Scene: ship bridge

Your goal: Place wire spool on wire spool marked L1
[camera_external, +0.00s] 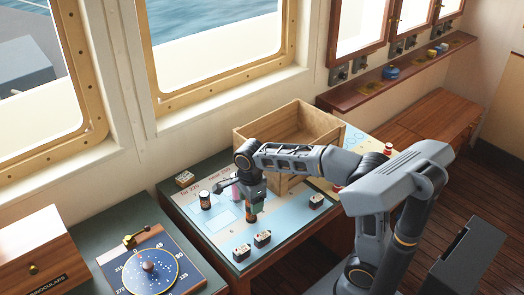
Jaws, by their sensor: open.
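My gripper (254,205) points down over the chart on the table and is open. A small dark object with an orange-red part (251,217) sits right at its fingertips; I cannot tell if it is between the fingers or just below them. A dark cylindrical spool (205,200) with a coppery top stands upright on the chart to the left of my gripper. A pink item (236,191) shows behind the gripper, partly hidden by it. I can read no L1 marking on any of these.
An open wooden crate (258,143) stands behind my arm. Small labelled blocks (241,252) (262,238) (316,201) (184,178) lie around the chart (225,232). A blue compass board (150,275) and a wooden binoculars box (40,262) are at left.

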